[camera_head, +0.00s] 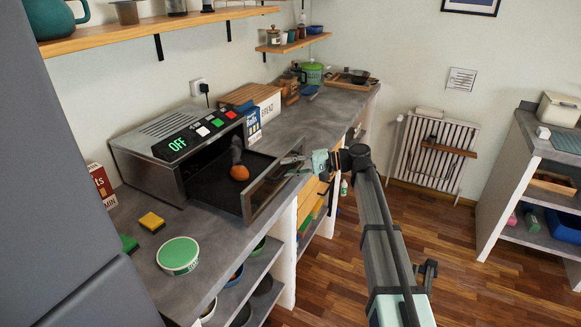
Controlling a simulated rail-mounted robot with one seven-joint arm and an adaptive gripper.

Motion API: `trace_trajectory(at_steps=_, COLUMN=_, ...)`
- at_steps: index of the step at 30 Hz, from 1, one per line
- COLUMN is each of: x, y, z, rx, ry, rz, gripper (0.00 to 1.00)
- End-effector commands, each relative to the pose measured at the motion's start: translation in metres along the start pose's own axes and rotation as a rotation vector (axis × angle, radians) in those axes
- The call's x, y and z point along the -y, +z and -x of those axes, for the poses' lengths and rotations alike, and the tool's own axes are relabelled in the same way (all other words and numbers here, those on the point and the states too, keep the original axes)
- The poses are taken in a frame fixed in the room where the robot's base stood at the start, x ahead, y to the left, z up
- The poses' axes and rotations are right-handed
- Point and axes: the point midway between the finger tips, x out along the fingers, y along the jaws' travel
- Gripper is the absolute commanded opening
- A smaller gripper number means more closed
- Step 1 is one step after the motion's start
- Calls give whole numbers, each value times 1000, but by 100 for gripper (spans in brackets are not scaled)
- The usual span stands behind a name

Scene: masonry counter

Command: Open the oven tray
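The oven (150,143) is a silver and black box on the counter, with a display reading OFF and several coloured buttons. Its tray (262,198) stands pulled out toward the right, with a framed front panel. The dark inside of the tray shows, holding an orange-brown round item and a dark grey item behind it. My gripper (287,168) is at the right end of the tray's front panel, with its fingers close to or overlapping the panel's edge. The fingers are small here, and I cannot tell whether they touch or hold anything.
A round green-lidded tub (179,255), a yellow sponge (152,222) and a green one (129,243) lie in front of the oven. A bread box (255,97) stands behind it. A wooden shelf (150,33) hangs above. Open floor (330,270) lies right of the counter.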

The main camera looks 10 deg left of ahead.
Motion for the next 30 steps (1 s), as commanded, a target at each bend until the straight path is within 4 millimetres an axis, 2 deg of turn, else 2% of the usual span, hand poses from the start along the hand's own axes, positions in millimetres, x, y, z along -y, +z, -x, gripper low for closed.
trace_trajectory(at_steps=9, x=0, y=0, z=1, rx=-2, ry=-1, rz=0, gripper=38)
trace_trajectory(at_steps=14, x=0, y=-1, z=12, rx=-4, ry=-1, rz=0, gripper=38)
trace_trajectory(at_steps=30, x=0, y=-1, z=104, rx=-2, ry=-1, rz=0, gripper=38)
